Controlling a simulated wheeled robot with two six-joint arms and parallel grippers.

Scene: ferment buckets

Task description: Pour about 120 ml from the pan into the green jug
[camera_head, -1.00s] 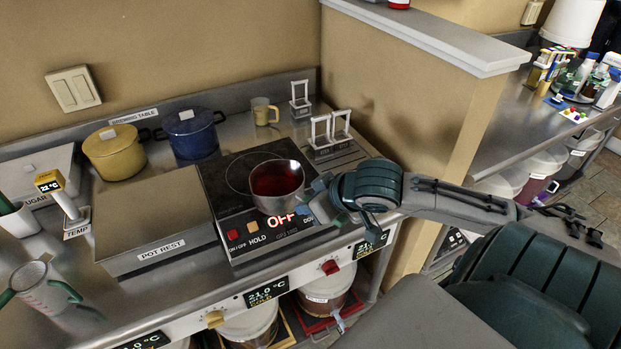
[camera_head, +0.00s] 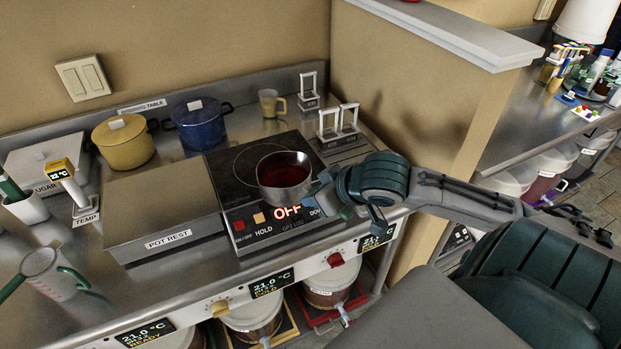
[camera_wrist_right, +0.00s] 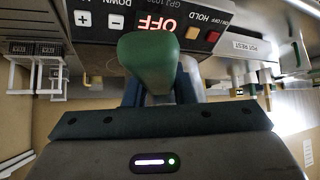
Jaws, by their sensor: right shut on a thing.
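The metal pan (camera_head: 284,175) holds dark red liquid and sits level over the front of the hob (camera_head: 225,185). I cannot tell whether its base touches the hob. My right gripper (camera_head: 328,190) is at the pan's right side, shut on its green handle, which shows large in the right wrist view (camera_wrist_right: 148,62). The wrist view does not show the pan's bowl. The clear jug with green handles (camera_head: 52,276) stands upright at the counter's front left, well away from the pan. My left gripper is not in view.
The flat pot rest box (camera_head: 165,205) lies between jug and hob. A yellow pot (camera_head: 124,147) and blue pot (camera_head: 198,128) stand behind. A thermometer (camera_head: 72,185) is near the jug. White-handled stands (camera_head: 338,122) and a partition wall are at right.

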